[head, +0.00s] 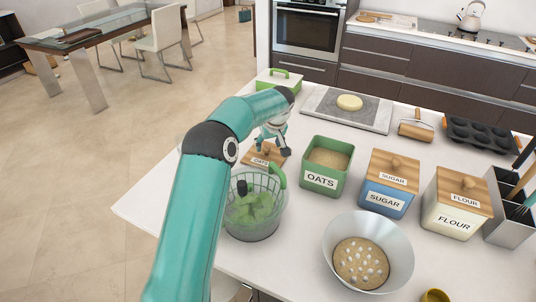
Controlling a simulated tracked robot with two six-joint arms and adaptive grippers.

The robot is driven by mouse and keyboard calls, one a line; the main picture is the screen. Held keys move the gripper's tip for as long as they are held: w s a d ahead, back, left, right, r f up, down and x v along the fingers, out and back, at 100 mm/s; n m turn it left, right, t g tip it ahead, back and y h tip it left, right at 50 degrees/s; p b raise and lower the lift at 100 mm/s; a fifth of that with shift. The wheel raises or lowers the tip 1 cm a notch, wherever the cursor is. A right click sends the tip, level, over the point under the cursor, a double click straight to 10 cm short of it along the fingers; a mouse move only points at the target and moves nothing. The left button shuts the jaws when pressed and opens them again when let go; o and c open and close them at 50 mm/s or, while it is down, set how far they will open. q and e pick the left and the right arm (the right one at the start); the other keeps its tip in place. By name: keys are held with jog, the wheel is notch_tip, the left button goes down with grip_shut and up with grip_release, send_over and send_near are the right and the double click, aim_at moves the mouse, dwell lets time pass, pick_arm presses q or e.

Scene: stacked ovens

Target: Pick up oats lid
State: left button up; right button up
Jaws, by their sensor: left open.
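The oats lid (264,157) is a wooden square lid with an OATS label. It lies on the white counter to the left of the open green OATS canister (321,180), behind the blender bowl. My left gripper (274,146) is open directly above the lid, its fingers pointing down and partly covering it. Whether the fingers touch the lid I cannot tell. My right gripper is not in view.
A clear bowl with green contents (254,222) stands just in front of the lid. The blue sugar canister (386,195), cream flour canister (452,215) and metal mixing bowl (340,247) stand to the right. A marble board with dough (349,102) lies behind.

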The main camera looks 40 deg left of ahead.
aim_at(267, 147)
pick_arm(q)
jog(key=shift+p+x, duration=0.45)
jog(key=shift+x, duration=1.3)
jog(key=shift+s, duration=0.1)
grip_shut()
